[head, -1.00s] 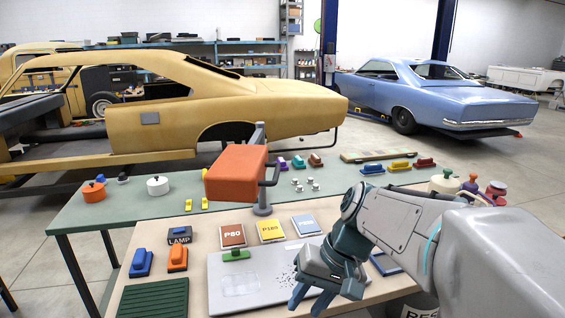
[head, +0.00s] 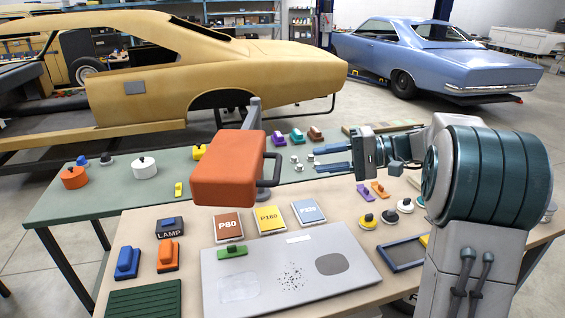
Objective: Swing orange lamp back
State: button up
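The orange lamp (head: 228,170) is a box-shaped head on a grey upright post (head: 255,115). It hangs over the rear left part of the near bench. A dark bar handle (head: 277,171) sticks out from its right side. My gripper (head: 317,159) is to the right of the handle, with its fingers pointing left at it. The fingers are apart with nothing between them, and a gap separates them from the handle. A dark block marked LAMP (head: 170,228) sits on the bench at the left.
A grey panel (head: 350,295) lies on the near bench, with a green sanding block (head: 231,252) on it. P80 (head: 229,226) and P180 (head: 270,219) sheets lie behind it. Small caps and blocks stand on the green bench (head: 110,195). A tan car shell (head: 250,75) is beyond.

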aim_at(278, 163)
jog(key=p+x, duration=0.2)
jog(key=x, duration=0.9)
jog(key=shift+a+p, duration=0.2)
jog(key=shift+p, duration=0.15)
jog(key=shift+f, duration=0.1)
grip_shut()
